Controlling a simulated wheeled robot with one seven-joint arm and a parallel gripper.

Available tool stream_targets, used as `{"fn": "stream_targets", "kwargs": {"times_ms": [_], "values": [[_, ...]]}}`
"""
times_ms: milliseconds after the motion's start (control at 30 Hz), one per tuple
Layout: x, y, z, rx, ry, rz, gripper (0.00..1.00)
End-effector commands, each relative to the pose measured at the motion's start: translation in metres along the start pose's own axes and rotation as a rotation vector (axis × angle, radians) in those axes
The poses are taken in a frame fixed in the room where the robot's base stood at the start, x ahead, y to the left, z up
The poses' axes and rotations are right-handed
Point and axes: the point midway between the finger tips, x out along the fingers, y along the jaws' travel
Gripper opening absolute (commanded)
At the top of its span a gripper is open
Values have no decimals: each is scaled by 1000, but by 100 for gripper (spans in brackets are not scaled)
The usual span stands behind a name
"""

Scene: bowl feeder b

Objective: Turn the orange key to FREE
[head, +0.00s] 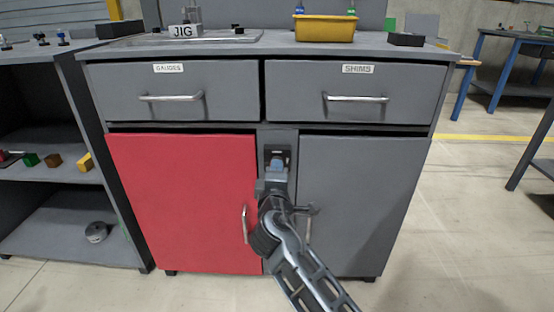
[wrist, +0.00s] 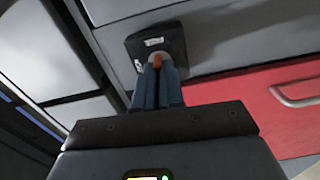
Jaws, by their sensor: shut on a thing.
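The orange key (wrist: 157,62) sits in a dark switch box (wrist: 175,42) in the wrist view. Only a small bit of the key shows between my fingertips. My gripper (wrist: 157,75) is shut on it, with its blue fingers close to the box face. The box has two small white labels, one above the key and one to its left; I cannot read them. In the head view my gripper (head: 277,168) reaches the narrow panel between the cabinet doors, and my arm hides the key there.
A red door (head: 180,200) is left of the panel and a grey door (head: 365,200) right of it, both with handles near my arm. Drawers marked GAUGES (head: 168,68) and SHIMS (head: 357,69) are above. A yellow bin (head: 325,28) stands on top.

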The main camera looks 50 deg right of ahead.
Motion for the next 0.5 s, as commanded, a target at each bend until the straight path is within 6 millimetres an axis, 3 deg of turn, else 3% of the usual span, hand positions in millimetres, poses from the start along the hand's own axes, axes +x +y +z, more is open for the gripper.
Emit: {"fn": "stream_targets", "kwargs": {"times_ms": [300,500], "values": [[0,0,0,-1,0,0,37],[0,0,0,-1,0,0,38]]}}
